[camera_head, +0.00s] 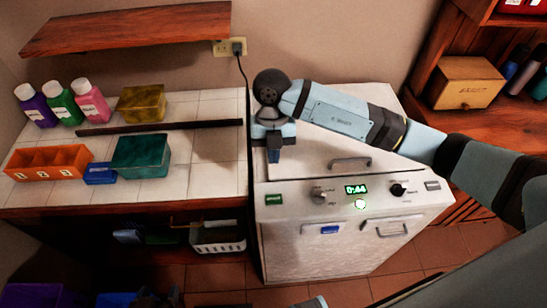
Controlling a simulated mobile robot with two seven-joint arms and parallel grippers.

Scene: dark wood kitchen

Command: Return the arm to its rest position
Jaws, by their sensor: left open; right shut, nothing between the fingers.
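My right arm (345,115) comes in from the right and reaches across the top of a white appliance (300,175). My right gripper (273,156) points down at the appliance's left side, above or near its top. It looks shut and holds nothing. Whether its tips touch the surface cannot be told. Only a small dark part of my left gripper (158,299) shows at the bottom edge, low and left of the appliance. It is open; most of it and its arm are out of view.
The appliance has a lid handle (350,163), knobs and a lit display (356,189). The tiled counter (210,175) at left holds bottles (60,107), an orange divided tray (48,161) and teal (140,156) and yellow boxes (143,103). A wooden shelf (130,30) hangs above.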

